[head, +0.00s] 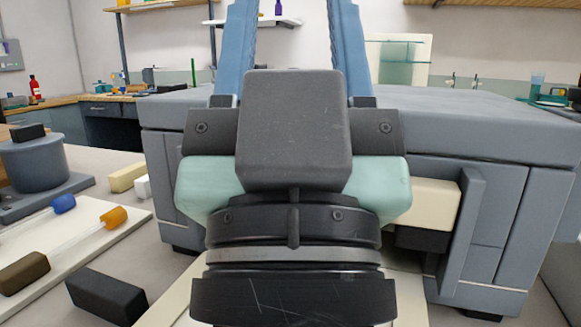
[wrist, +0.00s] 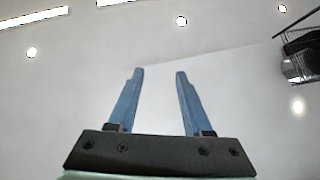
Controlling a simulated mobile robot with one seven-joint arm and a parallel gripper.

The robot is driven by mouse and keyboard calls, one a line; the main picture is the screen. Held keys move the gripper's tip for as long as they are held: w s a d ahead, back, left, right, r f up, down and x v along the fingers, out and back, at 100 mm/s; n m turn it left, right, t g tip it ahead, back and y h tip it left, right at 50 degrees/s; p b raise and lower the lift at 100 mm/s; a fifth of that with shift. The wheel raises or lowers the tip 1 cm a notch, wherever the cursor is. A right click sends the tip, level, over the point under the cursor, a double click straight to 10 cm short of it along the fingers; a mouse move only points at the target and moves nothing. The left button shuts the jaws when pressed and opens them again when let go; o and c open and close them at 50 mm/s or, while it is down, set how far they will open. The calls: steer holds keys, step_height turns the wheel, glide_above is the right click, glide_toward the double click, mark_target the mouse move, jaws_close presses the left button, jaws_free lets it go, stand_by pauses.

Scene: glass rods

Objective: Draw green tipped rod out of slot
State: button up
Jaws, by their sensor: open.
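My gripper (head: 295,12) fills the middle of the head view, with its two blue fingers pointing up and apart. It is open, with nothing seen between the fingers; it also shows open and empty in the wrist view (wrist: 158,74) against the ceiling. I cannot make out a green-tipped rod in either view. A large grey housing (head: 495,110) stands behind my gripper. An opening with a cream block (head: 432,203) shows in its front, right of my wrist. My gripper and wrist hide the middle of this front, so I cannot tell whether a rod sits there.
A dark block (head: 105,296) lies nearer. A grey cylindrical device (head: 45,163) stands behind. A thin green upright thing (head: 194,72) shows far back.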

steer(key=shift+o, duration=0.7)
steer(key=shift+a, duration=0.1)
steer(key=shift+o, duration=0.9)
steer(key=shift+r+p, duration=0.25)
steer(key=shift+p, duration=0.05)
steer(key=w+r+g+p, duration=0.55)
steer(key=r+p, duration=0.65)
steer(key=p, duration=1.2)
steer(key=w+r+g+p, duration=0.6)
steer(key=r+p, duration=0.5)
steer(key=p, duration=1.3)
steer(key=s+f+m+g+p, duration=0.1)
steer(key=s+f+g, duration=0.3)
steer(key=f, duration=0.6)
steer(key=s+a+f+m+g+h+p, duration=0.1)
steer(key=s+f+g+p, duration=0.1)
steer(key=s+f, duration=0.5)
steer(key=s+a+f+m+g+p, duration=0.1)
steer(key=s+f+g, duration=0.4)
steer(key=f, duration=0.9)
steer(key=shift+s+f+m+g+p, duration=0.35)
steer(key=shift+s+f+p, duration=0.1)
steer(key=shift+p, duration=0.35)
